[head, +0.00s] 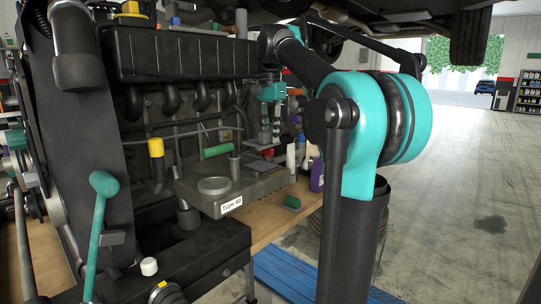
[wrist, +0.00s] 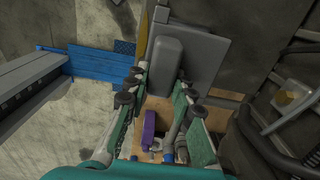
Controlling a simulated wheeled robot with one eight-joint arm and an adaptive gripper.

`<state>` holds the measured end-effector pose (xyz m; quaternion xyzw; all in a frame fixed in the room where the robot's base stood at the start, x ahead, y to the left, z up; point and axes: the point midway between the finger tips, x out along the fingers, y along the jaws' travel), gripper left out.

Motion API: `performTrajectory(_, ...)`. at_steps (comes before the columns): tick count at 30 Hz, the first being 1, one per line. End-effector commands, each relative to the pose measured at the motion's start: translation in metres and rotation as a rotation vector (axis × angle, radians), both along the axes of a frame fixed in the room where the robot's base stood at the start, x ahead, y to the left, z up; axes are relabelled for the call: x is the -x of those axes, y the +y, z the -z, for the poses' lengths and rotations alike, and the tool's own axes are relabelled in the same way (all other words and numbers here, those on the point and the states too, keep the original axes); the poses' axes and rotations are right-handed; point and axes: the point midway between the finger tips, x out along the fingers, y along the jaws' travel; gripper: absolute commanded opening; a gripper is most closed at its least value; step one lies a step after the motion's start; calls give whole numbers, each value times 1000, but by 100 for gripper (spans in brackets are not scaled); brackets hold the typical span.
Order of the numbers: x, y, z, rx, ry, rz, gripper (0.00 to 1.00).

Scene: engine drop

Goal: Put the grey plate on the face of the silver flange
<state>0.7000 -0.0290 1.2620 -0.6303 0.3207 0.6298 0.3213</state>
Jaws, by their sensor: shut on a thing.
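My gripper (head: 269,132) is at the centre of the head view, pointing down beside the engine. In the wrist view its jaws (wrist: 160,88) are closed around a rounded grey block that appears joined to the flat grey plate (wrist: 204,50). The plate is partly hidden behind the block. The plate seems to show small below my gripper in the head view (head: 264,146).
The dark engine (head: 180,57) stands behind and left of my gripper. A green cylinder (head: 216,151) and a grey post stand near the ring. A wooden bench (head: 268,219) carries a purple bottle (head: 317,176) and a green block (head: 291,203). Open floor lies to the right.

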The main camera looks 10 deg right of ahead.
Motion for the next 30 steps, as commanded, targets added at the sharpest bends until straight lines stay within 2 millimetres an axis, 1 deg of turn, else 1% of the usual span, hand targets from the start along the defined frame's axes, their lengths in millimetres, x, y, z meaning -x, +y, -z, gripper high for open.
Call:
performTrajectory(1,0,0,10,0,0,0,0)
performTrajectory(3,0,0,20,0,0,0,0)
performTrajectory(6,0,0,29,0,0,0,0)
performTrajectory(11,0,0,37,0,0,0,0)
performTrajectory(18,0,0,67,0,0,0,0)
performTrajectory(29,0,0,72,0,0,0,0)
performTrajectory(30,0,0,72,0,0,0,25)
